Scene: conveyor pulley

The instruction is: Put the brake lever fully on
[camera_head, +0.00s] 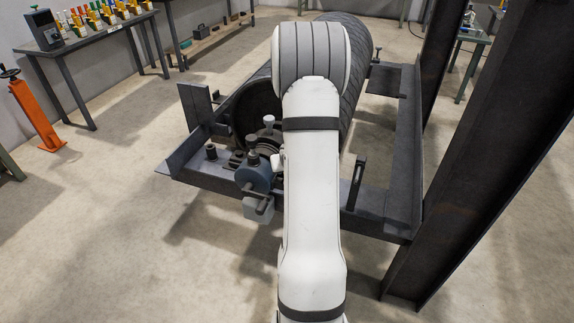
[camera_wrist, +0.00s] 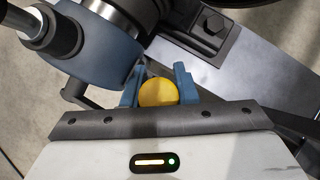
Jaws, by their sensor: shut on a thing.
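In the wrist view, my gripper (camera_wrist: 157,78) has its two blue fingers on either side of a round yellow knob (camera_wrist: 158,93). It is shut on this knob, which looks like the end of the brake lever. The lever's shaft below the knob is hidden, so its angle cannot be told. The blue housing (camera_wrist: 100,58) lies just to the upper left of the fingers. In the head view, this housing (camera_head: 254,178) sits at the front of the pulley frame, and my white arm hides my gripper and the yellow knob.
A dark handle (camera_wrist: 55,33) sticks out of the housing close to my gripper. A bolted bracket (camera_wrist: 208,27) lies at the upper right. The pulley drum (camera_head: 345,55) rests in a dark steel frame (camera_head: 390,205). A steel post (camera_head: 480,150) stands to the right. Open floor lies in front.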

